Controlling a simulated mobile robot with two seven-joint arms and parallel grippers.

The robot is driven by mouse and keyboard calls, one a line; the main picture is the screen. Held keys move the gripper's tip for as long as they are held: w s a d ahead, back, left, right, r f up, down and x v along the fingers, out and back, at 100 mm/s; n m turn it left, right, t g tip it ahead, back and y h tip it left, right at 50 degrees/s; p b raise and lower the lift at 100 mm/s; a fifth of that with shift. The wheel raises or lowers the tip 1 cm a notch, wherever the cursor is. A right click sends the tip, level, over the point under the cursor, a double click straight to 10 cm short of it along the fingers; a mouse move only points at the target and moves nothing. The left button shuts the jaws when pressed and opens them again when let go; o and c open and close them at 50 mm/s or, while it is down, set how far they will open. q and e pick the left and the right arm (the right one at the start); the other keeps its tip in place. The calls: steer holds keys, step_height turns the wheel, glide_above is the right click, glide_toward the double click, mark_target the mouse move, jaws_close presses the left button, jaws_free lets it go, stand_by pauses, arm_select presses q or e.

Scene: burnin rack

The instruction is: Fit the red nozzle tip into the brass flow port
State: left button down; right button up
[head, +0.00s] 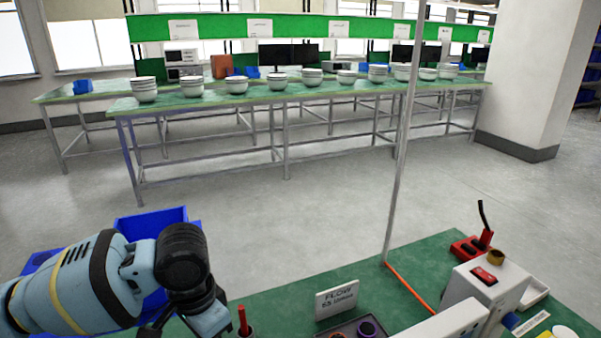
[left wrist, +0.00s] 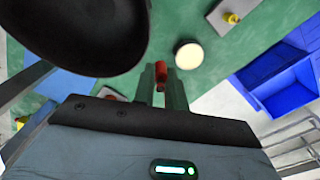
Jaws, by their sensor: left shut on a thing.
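The red nozzle tip (left wrist: 160,76) is held between the two greenish fingers of my left gripper (left wrist: 161,70) in the left wrist view. Those fingers are shut on it, and it hangs above the green surface. In the head view my left arm comes in at the lower left, and its fingertips are hard to make out there. A brass ring-shaped port (head: 496,257), which looks like the flow port, sits on top of a white box (head: 480,292) at the right, well apart from my left gripper. My right gripper is not in view.
A red stand (head: 470,247) with a black rod is at the right. Blue bins (head: 150,222) are at the left.

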arm_select(q)
steer(key=s+a+n, duration=0.4)
steer(key=a+n, duration=0.1)
steer(key=n, duration=0.3)
steer(key=shift+s+a, duration=0.3)
steer(key=shift+s, duration=0.05)
steer(key=shift+d+f, duration=0.1)
steer(key=shift+w, duration=0.1)
stand_by(0.3)
